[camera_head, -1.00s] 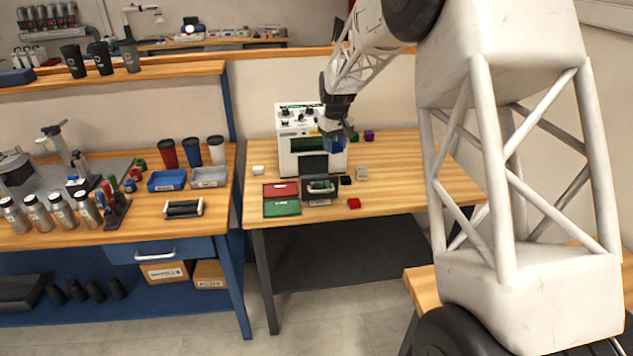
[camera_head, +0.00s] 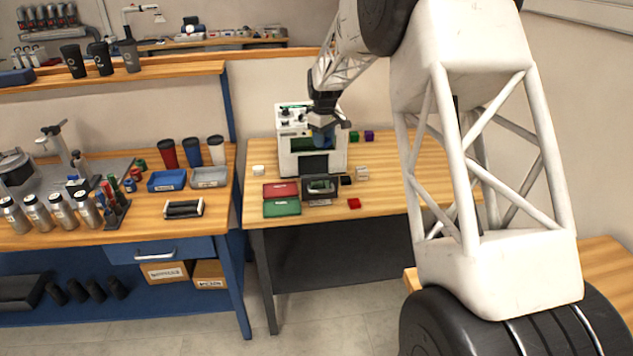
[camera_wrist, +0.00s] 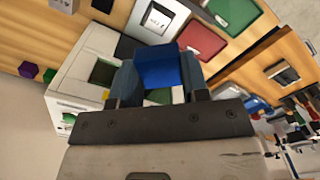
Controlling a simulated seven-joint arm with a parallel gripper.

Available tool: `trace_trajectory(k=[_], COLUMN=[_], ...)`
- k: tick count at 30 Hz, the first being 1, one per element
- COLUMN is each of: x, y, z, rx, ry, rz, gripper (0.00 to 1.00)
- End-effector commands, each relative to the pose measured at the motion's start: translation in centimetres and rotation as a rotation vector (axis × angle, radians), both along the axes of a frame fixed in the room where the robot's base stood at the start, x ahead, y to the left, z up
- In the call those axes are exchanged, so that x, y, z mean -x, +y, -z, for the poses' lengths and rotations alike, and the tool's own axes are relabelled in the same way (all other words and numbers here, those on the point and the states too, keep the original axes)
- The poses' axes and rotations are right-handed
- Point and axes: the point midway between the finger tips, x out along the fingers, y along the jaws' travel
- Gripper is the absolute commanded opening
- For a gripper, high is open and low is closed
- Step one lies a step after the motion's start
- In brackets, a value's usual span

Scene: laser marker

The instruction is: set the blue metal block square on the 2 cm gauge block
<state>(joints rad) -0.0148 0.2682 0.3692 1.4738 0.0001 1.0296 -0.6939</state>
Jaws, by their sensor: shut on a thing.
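My gripper (camera_head: 323,136) is in front of the upper part of the white laser marker (camera_head: 285,160), above the table. In the wrist view, my gripper (camera_wrist: 160,76) is shut on the blue metal block (camera_wrist: 163,70), which sits between the two fingers. In the head view the block is hard to tell apart from the fingers. The laser marker's white body (camera_wrist: 88,48) and green opening (camera_wrist: 103,72) show beside and behind the block in the wrist view. I cannot tell which item is the 2 cm gauge block. Small pale blocks stand right (camera_head: 362,173) and left (camera_head: 258,170) of the machine.
A red tray (camera_head: 281,189), a green tray (camera_head: 282,208) and a dark-framed device (camera_head: 320,187) lie before the machine. A red block (camera_head: 354,203) is near the front edge. Green (camera_head: 354,136) and purple (camera_head: 369,135) blocks stand behind right. The table's right side is fairly clear.

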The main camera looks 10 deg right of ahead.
Motion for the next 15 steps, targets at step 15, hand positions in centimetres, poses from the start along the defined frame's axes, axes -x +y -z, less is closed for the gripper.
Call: trace_trajectory(k=[15], x=[-2.8], y=[1.2], z=[4.5], rx=[0.000], ry=[0.001], rz=[-0.576], gripper=[0.17])
